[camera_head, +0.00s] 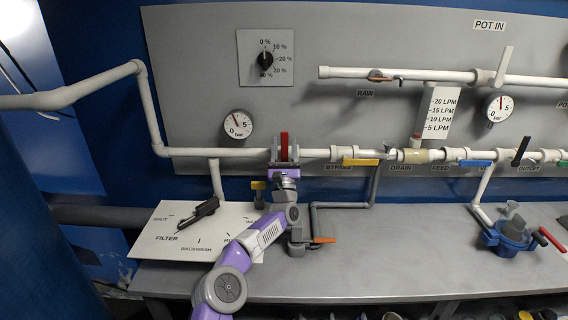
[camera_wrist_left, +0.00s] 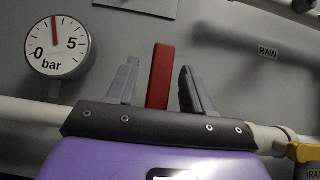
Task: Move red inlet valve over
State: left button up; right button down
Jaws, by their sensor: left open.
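The red inlet valve handle (camera_head: 284,146) stands upright on the white pipe in the head view, right of a pressure gauge. It also shows as an upright red bar in the left wrist view (camera_wrist_left: 160,76). My left gripper (camera_head: 285,150) is open, with one finger on each side of the red handle. In the left wrist view the gripper (camera_wrist_left: 158,88) shows gaps between the handle and both fingers. The base of the valve is hidden behind the gripper. My right gripper is not in view.
A pressure gauge (camera_head: 238,124) is left of the handle; a yellow bypass handle (camera_head: 360,162) is to its right. The filter panel (camera_head: 190,232) with a black lever (camera_head: 199,213) lies below left. The bench (camera_head: 400,270) has bare room in front; a blue pump-like unit (camera_head: 510,238) stands at right.

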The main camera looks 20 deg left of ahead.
pick_arm(q)
jog(key=v, duration=0.6)
dwell(0.5)
